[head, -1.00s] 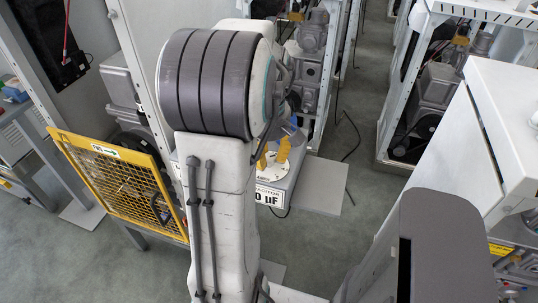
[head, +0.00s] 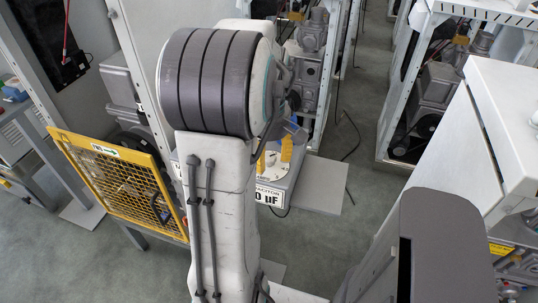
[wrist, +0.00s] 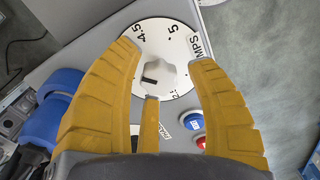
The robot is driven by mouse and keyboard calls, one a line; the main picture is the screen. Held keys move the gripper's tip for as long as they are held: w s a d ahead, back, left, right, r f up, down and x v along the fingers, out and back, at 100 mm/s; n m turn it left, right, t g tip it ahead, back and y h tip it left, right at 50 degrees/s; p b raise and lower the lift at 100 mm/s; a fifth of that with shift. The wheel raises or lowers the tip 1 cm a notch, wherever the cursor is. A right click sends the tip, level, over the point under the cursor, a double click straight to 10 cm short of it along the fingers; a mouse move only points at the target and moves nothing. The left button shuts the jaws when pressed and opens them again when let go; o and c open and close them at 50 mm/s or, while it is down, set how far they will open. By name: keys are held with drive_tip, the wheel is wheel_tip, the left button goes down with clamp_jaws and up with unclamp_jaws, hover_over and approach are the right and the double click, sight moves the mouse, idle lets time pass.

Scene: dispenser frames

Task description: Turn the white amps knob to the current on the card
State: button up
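The white amps knob (wrist: 162,76) sits at the centre of a round white dial (wrist: 180,35) in the wrist view. Its dark mark points left. The dial shows 4.5, 5 and part of AMPS; its lower part is hidden by my fingers. My gripper (wrist: 167,57) is open, with yellow fingers on both sides of the knob and a gap to each. A third finger shows below the knob. In the head view my gripper (head: 274,156) stands over the dial, and my arm hides much of it. No card with a current is readable.
A yellow mesh guard (head: 122,185) stands at left.

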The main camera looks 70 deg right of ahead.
sight(269, 156)
drive_tip(key=shift+o, duration=0.5)
drive_tip(key=shift+r, duration=0.1)
drive_tip(key=shift+d+r, duration=0.1)
drive_tip(key=shift+r, duration=0.1)
wheel_tip(269, 156, up, 12)
drive_tip(key=shift+f, duration=0.25)
idle(0.7)
